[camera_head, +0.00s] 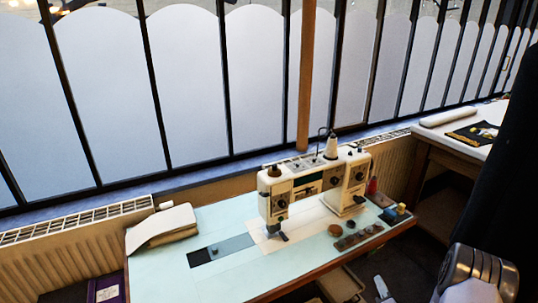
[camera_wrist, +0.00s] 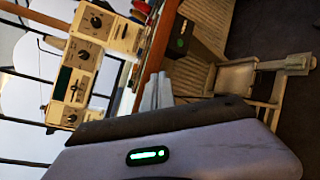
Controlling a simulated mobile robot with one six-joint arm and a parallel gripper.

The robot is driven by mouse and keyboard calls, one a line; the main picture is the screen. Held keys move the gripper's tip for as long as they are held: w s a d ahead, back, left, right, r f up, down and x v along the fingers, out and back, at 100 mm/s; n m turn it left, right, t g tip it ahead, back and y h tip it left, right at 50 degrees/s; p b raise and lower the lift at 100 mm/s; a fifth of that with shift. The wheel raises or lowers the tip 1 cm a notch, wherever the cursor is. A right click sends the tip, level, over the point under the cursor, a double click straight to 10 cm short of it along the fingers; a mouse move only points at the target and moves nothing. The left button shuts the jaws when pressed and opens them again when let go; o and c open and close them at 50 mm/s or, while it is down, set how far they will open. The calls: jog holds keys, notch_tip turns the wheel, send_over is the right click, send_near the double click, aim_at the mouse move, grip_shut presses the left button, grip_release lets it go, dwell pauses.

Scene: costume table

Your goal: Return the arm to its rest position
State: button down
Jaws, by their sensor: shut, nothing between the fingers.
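My gripper shows in the wrist view (camera_wrist: 157,92), its two pale grey fingers close together, shut and empty. It is apart from the table, beside the table's brown edge. The white sewing machine (camera_head: 312,184) stands on the pale green table (camera_head: 215,275) in the head view; it also shows tilted at the left of the wrist view (camera_wrist: 95,45). A silver rounded part of my arm is at the bottom right of the head view, away from the table top.
Folded cream cloth (camera_head: 163,226) and dark swatches (camera_head: 220,251) lie on the table's left. Small round items (camera_head: 350,240) lie at its right front. A dark hanging cloth (camera_head: 508,170) is at the right. A radiator (camera_head: 75,245) stands behind. A pale metal frame (camera_wrist: 262,66) stands on the floor.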

jog(key=w+a+r+n+y, duration=0.4)
jog(key=a+r+n+y, duration=0.55)
jog(key=a+r, duration=0.55)
jog(key=s+a+r+n+g+y, duration=0.2)
jog(key=s+a+r+n+g, duration=0.1)
jog(key=a+r+n, duration=0.3)
jog(key=s+a+r+n+g+y, duration=0.25)
jog(key=a+r+n, duration=0.2)
jog(key=a, duration=0.25)
jog(key=s+a+r+n+g+h, duration=0.1)
jog(key=s+a+r+n+g, duration=0.2)
jog(key=s+n, duration=0.35)
jog(key=s+a+r+n+g+h, duration=0.1)
jog(key=s+a+n+g, duration=0.35)
jog(key=s+a, duration=0.2)
jog(key=s+d+r+n+t+h, duration=0.2)
jog(key=s+d+n+h, duration=0.5)
jog(key=s+n, duration=0.5)
jog(key=shift+s+d+r+n+t+h, duration=0.15)
jog(key=shift+s+d+n+t+h, duration=0.15)
jog(key=shift+n+t+h, duration=0.15)
